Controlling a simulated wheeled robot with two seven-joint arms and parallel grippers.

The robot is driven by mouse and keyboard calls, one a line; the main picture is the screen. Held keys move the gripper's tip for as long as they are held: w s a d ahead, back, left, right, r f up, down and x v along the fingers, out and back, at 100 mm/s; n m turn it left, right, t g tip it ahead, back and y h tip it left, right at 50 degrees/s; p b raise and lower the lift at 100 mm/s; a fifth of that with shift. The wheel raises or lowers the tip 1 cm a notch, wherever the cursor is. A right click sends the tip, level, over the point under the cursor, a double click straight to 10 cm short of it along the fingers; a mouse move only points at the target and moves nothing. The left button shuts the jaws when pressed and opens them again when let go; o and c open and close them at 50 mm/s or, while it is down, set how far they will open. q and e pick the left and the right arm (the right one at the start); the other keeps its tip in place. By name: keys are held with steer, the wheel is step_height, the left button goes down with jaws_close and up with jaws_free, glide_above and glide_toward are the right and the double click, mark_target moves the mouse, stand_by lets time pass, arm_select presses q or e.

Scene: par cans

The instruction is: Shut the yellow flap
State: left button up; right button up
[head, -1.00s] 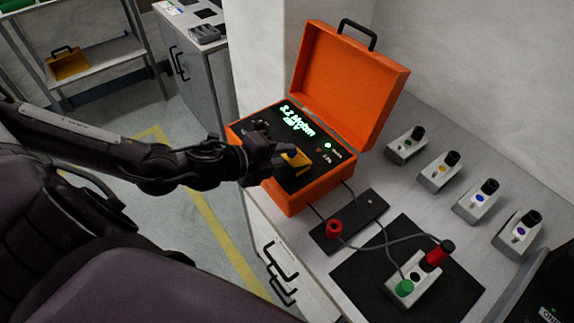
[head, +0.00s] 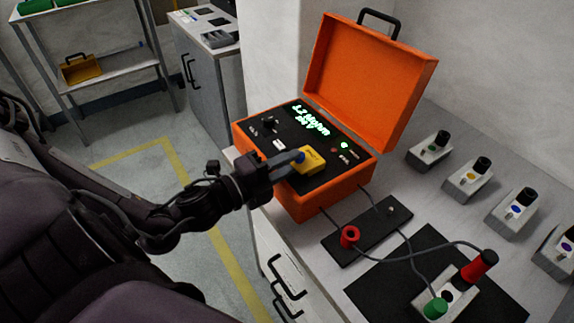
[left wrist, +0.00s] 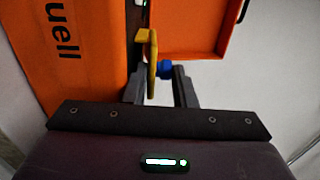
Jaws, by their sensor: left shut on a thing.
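The yellow flap (head: 312,160) is on the black panel of the orange case (head: 328,192). It stands raised, tilted off the panel, with a blue knob (head: 298,156) on its near face. My left gripper (head: 290,164) reaches in from the left at the flap. In the left wrist view the flap (left wrist: 151,50) shows edge-on, with the blue knob (left wrist: 164,69) beside it. Both lie between the two grey fingers of the left gripper (left wrist: 160,82), which is shut on them. The flap's hinge and the panel under it are hidden. My right gripper is not in view.
The case's orange lid (head: 368,80) stands open behind the panel. A lit green display (head: 311,121) is beyond the flap. Several small grey units stand along the right.

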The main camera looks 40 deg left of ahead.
arm_select(q)
steer(key=shift+w+r, duration=0.1)
steer(key=shift+r, duration=0.1)
steer(key=o, duration=0.8)
steer(key=shift+f, duration=0.15)
steer(key=shift+f, duration=0.2)
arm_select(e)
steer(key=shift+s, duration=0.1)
